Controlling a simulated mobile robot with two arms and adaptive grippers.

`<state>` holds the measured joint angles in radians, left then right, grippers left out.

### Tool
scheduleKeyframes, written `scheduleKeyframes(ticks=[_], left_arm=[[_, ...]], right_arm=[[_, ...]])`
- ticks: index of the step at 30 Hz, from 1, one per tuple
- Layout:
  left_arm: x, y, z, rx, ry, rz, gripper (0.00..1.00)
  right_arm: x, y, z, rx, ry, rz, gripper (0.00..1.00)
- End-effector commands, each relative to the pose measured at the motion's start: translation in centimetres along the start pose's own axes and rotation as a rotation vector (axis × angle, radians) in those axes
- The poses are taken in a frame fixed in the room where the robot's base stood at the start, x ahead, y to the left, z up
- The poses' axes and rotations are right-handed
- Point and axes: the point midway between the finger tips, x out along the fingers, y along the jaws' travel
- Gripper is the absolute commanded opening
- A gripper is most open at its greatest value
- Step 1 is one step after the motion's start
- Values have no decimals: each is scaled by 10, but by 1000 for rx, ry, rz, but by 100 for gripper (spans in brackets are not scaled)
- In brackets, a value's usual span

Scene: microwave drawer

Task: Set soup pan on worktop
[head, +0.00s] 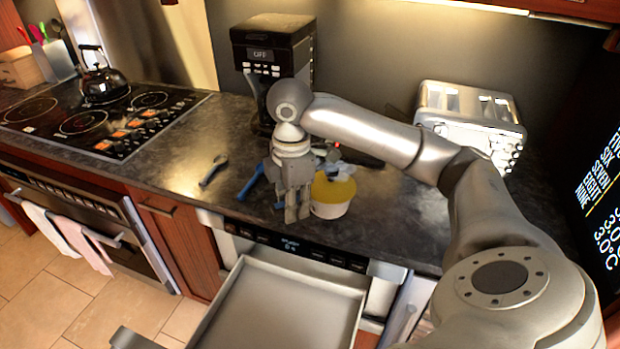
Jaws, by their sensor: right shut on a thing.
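The soup pan (333,199) is a white round vessel with a yellow top. It is upright at the front edge of the dark worktop (385,205), above the right part of the open drawer. My right gripper (297,212) points down at the pan's left side and is shut on it. The fingers partly hide the pan's left edge and the grip point. I cannot tell whether the pan's base touches the worktop or is slightly above it. My left gripper is not in view.
The microwave drawer (243,307) is pulled out and empty below the worktop. A coffee machine (262,62) and a toaster (468,110) stand behind. A blue-handled object lies by the gripper, and a small dark tool (213,171) lies left. The hob (95,122) and kettle (100,80) are farther left.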

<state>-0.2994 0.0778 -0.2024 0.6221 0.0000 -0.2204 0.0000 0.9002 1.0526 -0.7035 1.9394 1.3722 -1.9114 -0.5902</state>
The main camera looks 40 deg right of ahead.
Motion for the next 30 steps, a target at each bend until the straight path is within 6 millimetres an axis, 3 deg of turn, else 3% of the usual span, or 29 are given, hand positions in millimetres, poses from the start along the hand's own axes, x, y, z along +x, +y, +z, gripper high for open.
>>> scheduleKeyframes(ticks=[7, 16, 30], left_arm=[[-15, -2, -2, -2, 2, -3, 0], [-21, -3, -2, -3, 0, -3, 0], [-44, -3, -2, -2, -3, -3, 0]], right_arm=[[-19, 0, 32, -238, -11, 2, 0], [-23, 7, 45, -349, -14, 3, 0], [8, 83, 45, -351, -13, 3, 0]])
